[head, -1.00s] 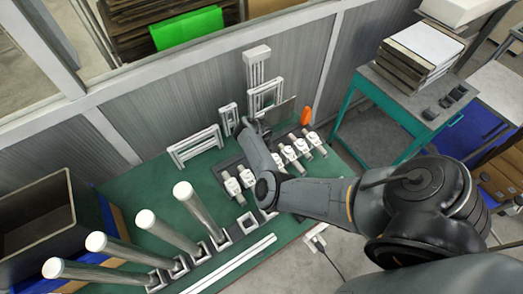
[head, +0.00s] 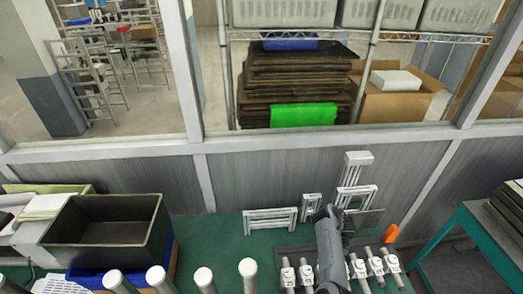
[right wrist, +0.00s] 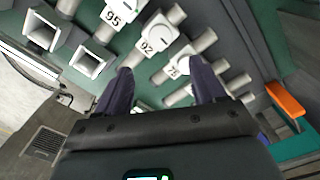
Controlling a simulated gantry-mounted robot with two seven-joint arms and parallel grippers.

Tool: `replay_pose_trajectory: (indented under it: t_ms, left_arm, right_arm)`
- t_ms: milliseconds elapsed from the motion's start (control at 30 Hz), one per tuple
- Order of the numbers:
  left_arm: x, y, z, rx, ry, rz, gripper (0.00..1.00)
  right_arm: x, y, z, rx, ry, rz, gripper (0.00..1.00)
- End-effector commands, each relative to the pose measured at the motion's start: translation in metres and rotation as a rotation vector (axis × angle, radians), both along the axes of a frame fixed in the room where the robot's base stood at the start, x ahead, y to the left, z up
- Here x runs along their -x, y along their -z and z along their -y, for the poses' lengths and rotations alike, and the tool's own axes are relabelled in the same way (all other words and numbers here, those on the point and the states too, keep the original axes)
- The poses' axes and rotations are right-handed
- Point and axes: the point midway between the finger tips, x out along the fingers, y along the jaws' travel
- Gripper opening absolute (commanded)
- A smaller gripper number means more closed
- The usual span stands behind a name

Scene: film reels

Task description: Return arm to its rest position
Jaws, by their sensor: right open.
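My right arm reaches up from the bottom of the head view, over the row of white numbered fittings (head: 375,265) on the green bench (head: 222,255). In the right wrist view my right gripper (right wrist: 161,86) has its two dark fingers spread wide with nothing held between them. White fittings marked 95 (right wrist: 112,15), 92 (right wrist: 150,42) and 75 (right wrist: 175,68) lie beyond and between the fingertips. The arm hides part of the row in the head view. My left gripper is not in view.
White frames (head: 270,222) stand at the back of the bench by the grey wall. An orange piece (head: 391,232) is right of the arm. Several upright tubes (head: 205,280) stand in front. A black bin (head: 105,230) is at the left.

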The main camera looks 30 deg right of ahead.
Motion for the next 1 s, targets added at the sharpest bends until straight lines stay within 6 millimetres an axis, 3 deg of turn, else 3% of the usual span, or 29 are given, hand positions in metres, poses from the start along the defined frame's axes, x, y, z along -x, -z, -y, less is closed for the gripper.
replay_pose_trajectory:
  t_ms: [167,267,300,433,533,600,667,767,900,1000]
  left_arm:
    - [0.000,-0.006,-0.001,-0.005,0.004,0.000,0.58]
    - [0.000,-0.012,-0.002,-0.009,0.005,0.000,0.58]
    - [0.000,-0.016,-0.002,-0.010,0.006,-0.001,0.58]
    - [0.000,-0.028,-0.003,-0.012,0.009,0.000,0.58]
    - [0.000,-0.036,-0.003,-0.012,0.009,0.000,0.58]
    - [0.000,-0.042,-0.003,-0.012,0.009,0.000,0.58]
    - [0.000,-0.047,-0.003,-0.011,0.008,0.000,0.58]
    - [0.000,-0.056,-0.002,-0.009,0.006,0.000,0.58]
    - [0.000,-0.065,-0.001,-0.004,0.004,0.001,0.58]
    - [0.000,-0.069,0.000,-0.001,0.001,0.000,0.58]
  right_arm:
    - [0.045,0.022,0.002,0.003,0.002,-0.079,0.69]
    - [0.096,0.040,0.010,0.028,-0.015,-0.171,0.69]
    - [0.121,0.043,0.018,0.056,-0.027,-0.217,0.69]
    - [0.186,0.030,0.063,0.213,-0.134,-0.318,0.69]
    - [0.206,0.007,0.092,0.335,-0.302,-0.341,0.69]
    - [0.205,-0.013,0.102,0.405,-0.469,-0.337,0.69]
    - [0.197,-0.029,0.099,0.447,-0.640,-0.323,0.69]
    - [0.173,-0.055,0.066,0.483,-0.984,-0.280,0.69]
    - [0.143,-0.085,-0.031,0.455,-1.504,-0.178,0.69]
    - [0.135,-0.107,-0.102,0.419,-1.807,-0.096,0.69]
